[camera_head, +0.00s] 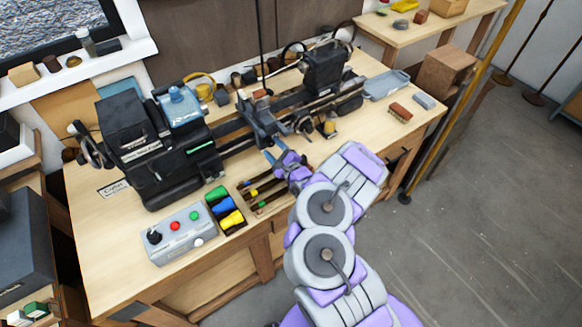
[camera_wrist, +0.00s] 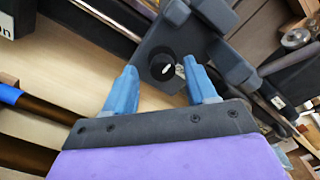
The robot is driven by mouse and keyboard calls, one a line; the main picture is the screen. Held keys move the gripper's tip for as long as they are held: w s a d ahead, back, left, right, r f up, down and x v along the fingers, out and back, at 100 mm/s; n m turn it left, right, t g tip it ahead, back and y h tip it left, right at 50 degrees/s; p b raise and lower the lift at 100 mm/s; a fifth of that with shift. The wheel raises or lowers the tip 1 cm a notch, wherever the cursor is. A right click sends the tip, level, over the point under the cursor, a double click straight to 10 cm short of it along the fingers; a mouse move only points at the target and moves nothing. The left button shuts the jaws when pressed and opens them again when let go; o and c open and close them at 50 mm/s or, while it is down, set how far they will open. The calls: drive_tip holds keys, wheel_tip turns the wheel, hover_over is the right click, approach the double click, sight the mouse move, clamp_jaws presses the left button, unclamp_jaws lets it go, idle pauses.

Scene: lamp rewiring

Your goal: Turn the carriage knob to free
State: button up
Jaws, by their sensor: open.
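The carriage knob (camera_wrist: 162,67) is a round black knob with a white mark, set on the dark carriage face in the wrist view. My gripper (camera_wrist: 160,85) is open, with its two blue fingers on either side of and slightly short of the knob. In the head view my gripper (camera_head: 272,156) is at the front of the dark lathe carriage (camera_head: 260,118). The knob cannot be made out there. I cannot tell whether the fingers touch it.
The lathe headstock (camera_head: 140,140) stands to the left, and the tailstock (camera_head: 327,68) to the right. A grey control box (camera_head: 180,233) and bins of green, blue and yellow items (camera_head: 226,208) sit at the bench front. A brush (camera_head: 400,113) lies at the right.

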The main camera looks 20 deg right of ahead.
drive_tip(key=p+v, duration=0.4)
drive_tip(key=v, duration=1.2)
